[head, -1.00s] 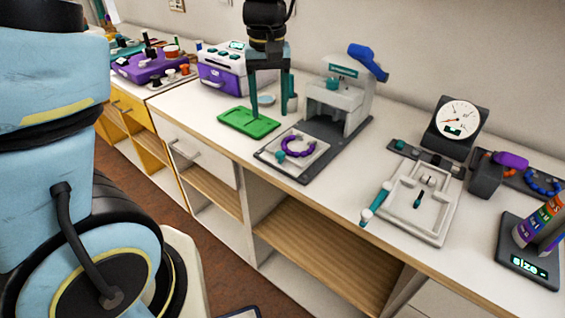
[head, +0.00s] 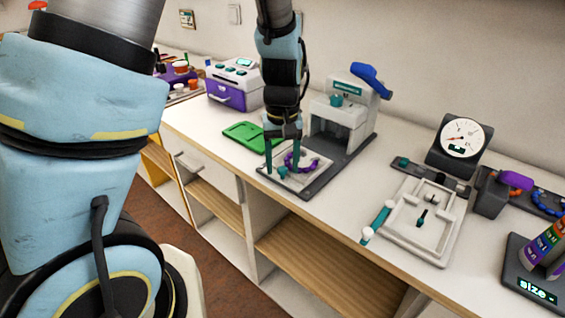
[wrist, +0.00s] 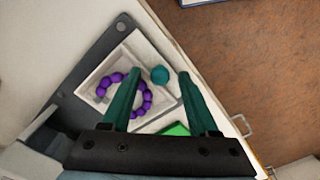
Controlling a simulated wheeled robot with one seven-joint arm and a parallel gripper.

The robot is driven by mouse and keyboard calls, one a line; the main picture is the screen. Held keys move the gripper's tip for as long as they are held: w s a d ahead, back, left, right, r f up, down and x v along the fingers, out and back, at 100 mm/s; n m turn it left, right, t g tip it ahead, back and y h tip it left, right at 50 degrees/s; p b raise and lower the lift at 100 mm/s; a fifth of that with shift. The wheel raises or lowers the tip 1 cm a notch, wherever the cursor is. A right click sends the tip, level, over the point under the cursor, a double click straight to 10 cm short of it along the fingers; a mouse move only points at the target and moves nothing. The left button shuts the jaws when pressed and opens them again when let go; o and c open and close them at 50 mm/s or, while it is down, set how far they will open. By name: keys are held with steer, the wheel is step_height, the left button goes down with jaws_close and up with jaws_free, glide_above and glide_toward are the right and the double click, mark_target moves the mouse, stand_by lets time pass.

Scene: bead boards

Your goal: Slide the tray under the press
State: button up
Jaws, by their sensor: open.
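The white square tray (head: 300,184) holds a ring of purple beads (head: 309,162) and has a teal knob (head: 283,171) near its front corner. It lies on the dark base at the front of the press (head: 345,112), out from under the press head. My gripper (head: 283,163) is open and points down over the tray. In the wrist view, its teal fingertips (wrist: 159,73) appear on either side of the knob (wrist: 160,75), with the purple beads (wrist: 103,92) beside the left finger. Whether the fingers touch the knob or tray (wrist: 135,48) cannot be told.
The press's blue lever (head: 371,78) is raised. A purple-and-white machine (head: 232,84) stands farther left. To the right are a white frame fixture (head: 430,240) and a dial gauge (head: 461,138). Bare counter separates press and fixture.

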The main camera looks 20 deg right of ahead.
steer(key=shift+f, duration=0.1)
jaws_close()
stand_by(0.5)
stand_by(0.9)
